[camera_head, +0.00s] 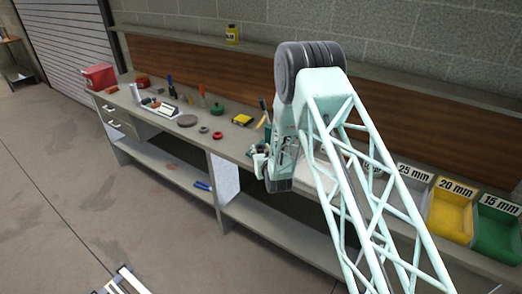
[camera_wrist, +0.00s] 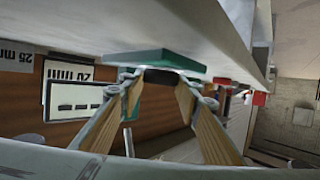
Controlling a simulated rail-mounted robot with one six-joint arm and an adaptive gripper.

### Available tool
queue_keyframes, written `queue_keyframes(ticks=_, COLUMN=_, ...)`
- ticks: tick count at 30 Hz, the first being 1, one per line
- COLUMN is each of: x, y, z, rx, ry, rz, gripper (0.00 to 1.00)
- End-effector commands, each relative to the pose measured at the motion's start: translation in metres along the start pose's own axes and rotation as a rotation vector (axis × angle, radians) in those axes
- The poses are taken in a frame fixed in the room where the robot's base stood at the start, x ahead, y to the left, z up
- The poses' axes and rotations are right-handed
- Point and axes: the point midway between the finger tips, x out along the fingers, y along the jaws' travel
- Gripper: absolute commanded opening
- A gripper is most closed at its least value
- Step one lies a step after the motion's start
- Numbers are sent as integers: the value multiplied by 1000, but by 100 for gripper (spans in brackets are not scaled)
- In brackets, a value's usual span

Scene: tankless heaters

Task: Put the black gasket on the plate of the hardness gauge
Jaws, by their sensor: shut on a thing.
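My gripper (camera_wrist: 160,84) is shut on a small black piece (camera_wrist: 160,76), which looks like the black gasket seen edge-on. Its full shape is hidden between the fingertips. A flat teal-green piece (camera_wrist: 150,57) shows just beyond the fingertips in the wrist view; I cannot tell if they touch. A pale panel with black dashes (camera_wrist: 78,100) stands to the left and may be the hardness gauge's display. In the head view my gripper (camera_head: 258,158) is at the bench's front edge, and the gauge cannot be made out for certain.
Labelled bins, including a yellow one (camera_head: 449,214) and a green one (camera_head: 497,226), stand right. My arm hides the middle.

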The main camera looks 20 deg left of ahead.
Motion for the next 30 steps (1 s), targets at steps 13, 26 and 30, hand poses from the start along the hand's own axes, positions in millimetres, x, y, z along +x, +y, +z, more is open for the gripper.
queue_keyframes(ticks=13, x=1, y=0, z=2, rx=0, ry=0, rz=0, gripper=43)
queue_keyframes(ticks=26, x=0, y=0, z=2, rx=0, ry=0, rz=0, gripper=44)
queue_keyframes(ticks=30, x=0, y=0, z=-1, rx=0, ry=0, rz=0, gripper=44)
